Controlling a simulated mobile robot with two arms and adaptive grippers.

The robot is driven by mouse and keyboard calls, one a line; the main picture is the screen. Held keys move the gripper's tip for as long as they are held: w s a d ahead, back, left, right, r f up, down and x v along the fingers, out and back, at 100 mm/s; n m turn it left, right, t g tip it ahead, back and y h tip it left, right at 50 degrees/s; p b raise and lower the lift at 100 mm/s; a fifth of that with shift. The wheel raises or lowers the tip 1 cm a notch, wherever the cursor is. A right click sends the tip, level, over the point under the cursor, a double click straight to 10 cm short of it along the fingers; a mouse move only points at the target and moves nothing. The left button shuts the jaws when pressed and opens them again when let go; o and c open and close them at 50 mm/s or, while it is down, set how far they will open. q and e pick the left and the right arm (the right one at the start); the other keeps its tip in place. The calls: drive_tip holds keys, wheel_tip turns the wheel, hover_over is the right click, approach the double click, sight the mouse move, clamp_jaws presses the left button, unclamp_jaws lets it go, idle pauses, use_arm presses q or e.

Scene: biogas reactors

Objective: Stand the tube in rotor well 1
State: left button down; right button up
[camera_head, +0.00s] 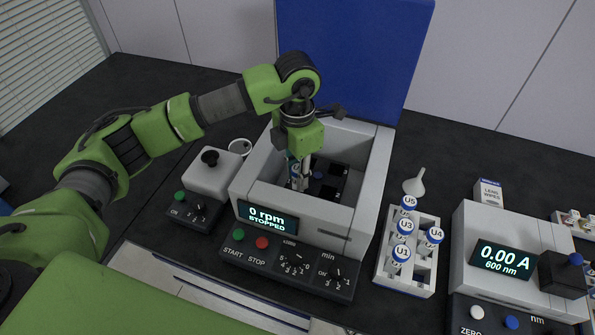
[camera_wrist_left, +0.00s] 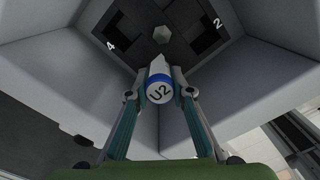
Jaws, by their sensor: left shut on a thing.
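My left gripper (camera_head: 299,182) is shut on a tube and points down inside the open centrifuge (camera_head: 378,170). In the left wrist view the tube's white and blue cap (camera_wrist_left: 159,88), marked U2, sits between the two fingers. The dark rotor (camera_head: 326,183) shows beside the gripper in the bowl. In the left wrist view the rotor's hub (camera_wrist_left: 162,33) lies beyond the tube, with the wells marked 4 (camera_wrist_left: 125,55) and 2 (camera_wrist_left: 208,37) on either side. No well marked 1 can be read. The tube's lower end is hidden. My right gripper is not in view.
The blue lid (camera_head: 350,60) stands open behind the bowl. Grey bowl walls surround the gripper closely. The centrifuge display (camera_head: 267,217) reads 0 rpm, stopped. A white rack (camera_head: 408,275) with several capped tubes stands at the right, a small mixer (camera_head: 213,178) at the left.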

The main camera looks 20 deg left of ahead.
use_arm(q)
drive_tip(key=shift+f, duration=0.2)
drive_tip(key=c, duration=1.8)
unclamp_jaws()
drive_tip(key=shift+r, duration=0.1)
drive_tip(key=shift+r, duration=0.45)
wheel_tip(320, 180, up, 11)
drive_tip(key=shift+r+b, duration=0.2)
drive_tip(key=shift+b, duration=1.05)
